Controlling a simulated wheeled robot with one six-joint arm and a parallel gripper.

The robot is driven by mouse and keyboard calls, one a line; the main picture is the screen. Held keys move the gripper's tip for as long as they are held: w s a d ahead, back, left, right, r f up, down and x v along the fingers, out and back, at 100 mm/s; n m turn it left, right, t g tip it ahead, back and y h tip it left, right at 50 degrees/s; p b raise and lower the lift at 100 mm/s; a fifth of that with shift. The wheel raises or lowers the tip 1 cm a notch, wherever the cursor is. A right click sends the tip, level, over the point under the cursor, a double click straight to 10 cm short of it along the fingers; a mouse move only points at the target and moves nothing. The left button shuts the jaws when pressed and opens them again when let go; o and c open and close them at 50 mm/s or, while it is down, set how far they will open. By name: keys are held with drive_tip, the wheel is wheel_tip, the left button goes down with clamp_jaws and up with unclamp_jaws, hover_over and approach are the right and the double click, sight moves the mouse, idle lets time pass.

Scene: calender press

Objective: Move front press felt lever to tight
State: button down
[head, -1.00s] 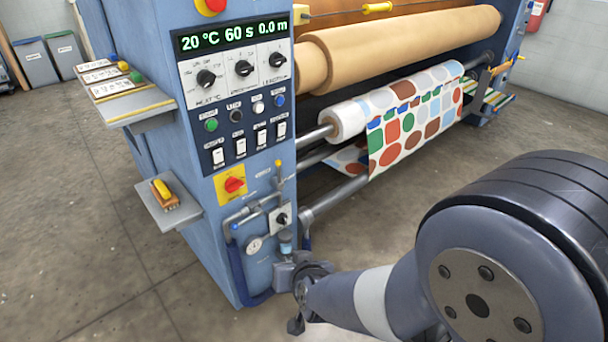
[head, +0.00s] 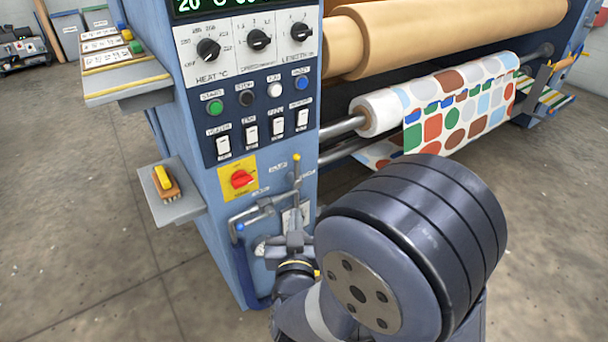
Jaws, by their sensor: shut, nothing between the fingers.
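A thin upright lever with a yellow knob (head: 297,158) stands on the lower right of the blue control cabinet's front, in the head view. It looks like the front press felt lever, but the small labels beside it are too small to read. My gripper (head: 294,232) is below the knob, in front of the pipework, with its fingers pointing up toward the lever. It is shut and empty. The knob appears clear of the fingers; whether they touch the lever's lower part I cannot tell. My arm hides part of the dial plate and the gauge.
Grey pipes (head: 262,210) run close around the gripper. A shelf with a brush (head: 172,205) juts out at left. The patterned fabric roll (head: 450,108) lies to the right. Floor at left is open.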

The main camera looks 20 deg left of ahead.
drive_tip(key=shift+w, duration=0.1)
drive_tip(key=b, duration=0.3)
approach(297, 168)
drive_tip(key=x, duration=0.5)
drive_tip(key=shift+w+a+f, duration=0.1)
drive_tip(key=shift+w+f, duration=0.05)
drive_tip(key=shift+w, duration=0.05)
drive_tip(key=shift+w+a, duration=0.2)
drive_tip(key=shift+w, duration=0.45)
